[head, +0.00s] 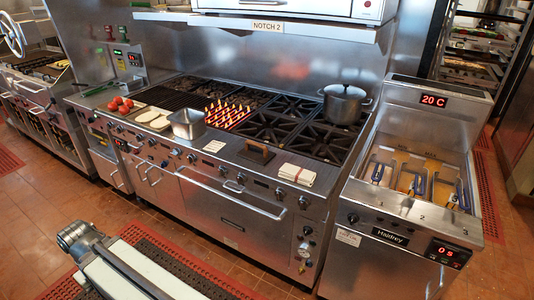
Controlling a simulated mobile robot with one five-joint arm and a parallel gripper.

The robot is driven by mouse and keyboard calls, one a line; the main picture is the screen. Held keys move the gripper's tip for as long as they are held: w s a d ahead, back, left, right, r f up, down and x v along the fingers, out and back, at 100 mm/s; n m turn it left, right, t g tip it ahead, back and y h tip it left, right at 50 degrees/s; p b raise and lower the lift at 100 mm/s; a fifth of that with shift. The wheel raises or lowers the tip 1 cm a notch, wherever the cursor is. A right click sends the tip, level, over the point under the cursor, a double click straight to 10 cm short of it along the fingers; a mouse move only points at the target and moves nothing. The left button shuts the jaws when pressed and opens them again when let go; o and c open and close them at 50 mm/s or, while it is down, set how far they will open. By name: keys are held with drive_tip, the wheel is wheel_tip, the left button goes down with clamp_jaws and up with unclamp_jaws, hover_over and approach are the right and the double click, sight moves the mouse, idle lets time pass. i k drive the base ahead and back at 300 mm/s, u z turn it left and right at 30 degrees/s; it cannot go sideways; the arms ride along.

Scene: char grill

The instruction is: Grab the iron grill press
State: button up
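The iron grill press (256,153) is a dark flat plate with a brown handle on top. It lies on the steel front ledge of the range (228,200), just in front of the black burner grates, and nothing is touching it from above. My gripper's fingers cannot be made out in the head view. A grey and white part, apparently of my own arm, shows at the bottom left, well apart from the press.
Flames (228,114) burn behind the pan. A pot (344,103) stands at the back right. A fryer (420,190) is at right. Floor is free in front.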

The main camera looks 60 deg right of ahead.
sight(258, 152)
drive_tip(key=z, duration=0.15)
drive_tip(key=i, duration=1)
drive_tip(key=u, duration=0.05)
